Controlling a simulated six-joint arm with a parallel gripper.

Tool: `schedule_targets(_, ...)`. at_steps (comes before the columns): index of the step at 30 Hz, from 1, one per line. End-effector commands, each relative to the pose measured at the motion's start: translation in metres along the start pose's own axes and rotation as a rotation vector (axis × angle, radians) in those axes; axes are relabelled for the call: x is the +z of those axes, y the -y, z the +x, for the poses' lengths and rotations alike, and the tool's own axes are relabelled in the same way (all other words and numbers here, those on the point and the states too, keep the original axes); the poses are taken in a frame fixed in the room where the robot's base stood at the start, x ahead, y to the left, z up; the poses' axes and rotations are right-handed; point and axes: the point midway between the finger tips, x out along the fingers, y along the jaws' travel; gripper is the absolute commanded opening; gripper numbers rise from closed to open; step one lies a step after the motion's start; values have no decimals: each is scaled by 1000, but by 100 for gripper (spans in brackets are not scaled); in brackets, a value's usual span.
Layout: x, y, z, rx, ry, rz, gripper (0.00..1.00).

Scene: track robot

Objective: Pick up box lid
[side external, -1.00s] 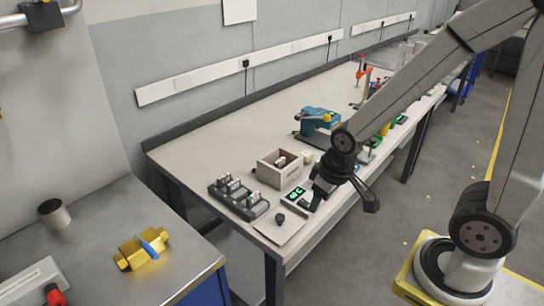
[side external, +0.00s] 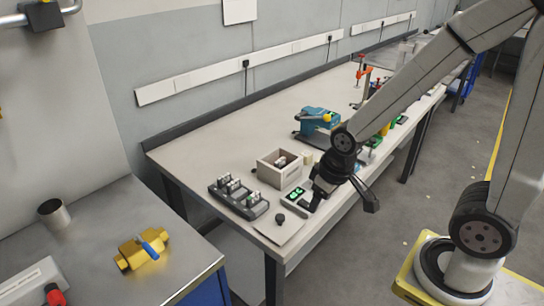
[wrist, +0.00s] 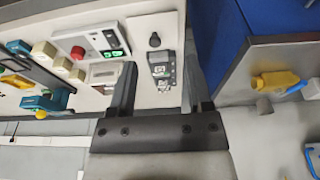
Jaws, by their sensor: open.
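The box lid (side external: 280,230) is a flat pale plate with a round black knob (side external: 280,217), lying flat on the near left corner of the bench. The knob also shows in the wrist view (wrist: 154,40), top centre. The open pale box (side external: 264,172) stands behind the lid, with small items inside. My gripper (side external: 308,205) is open and empty, low over the bench front edge, right of the lid and apart from it. In the wrist view its two fingers (wrist: 158,75) stand apart, one either side of the knob's column in the picture.
A dark tray with several small parts (side external: 238,197) sits left of the lid. A green-lit device (side external: 295,193) lies beside the gripper. A blue tool (side external: 318,122) and more items stand further back. A steel cabinet with a yellow valve (side external: 142,250) is across a gap.

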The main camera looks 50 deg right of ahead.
Motion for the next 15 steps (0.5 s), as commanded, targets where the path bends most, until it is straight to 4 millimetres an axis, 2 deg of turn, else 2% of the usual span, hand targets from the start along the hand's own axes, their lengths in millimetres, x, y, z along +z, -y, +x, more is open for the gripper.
schedule_targets(15,-5,-1,2,0,7,-36,84)
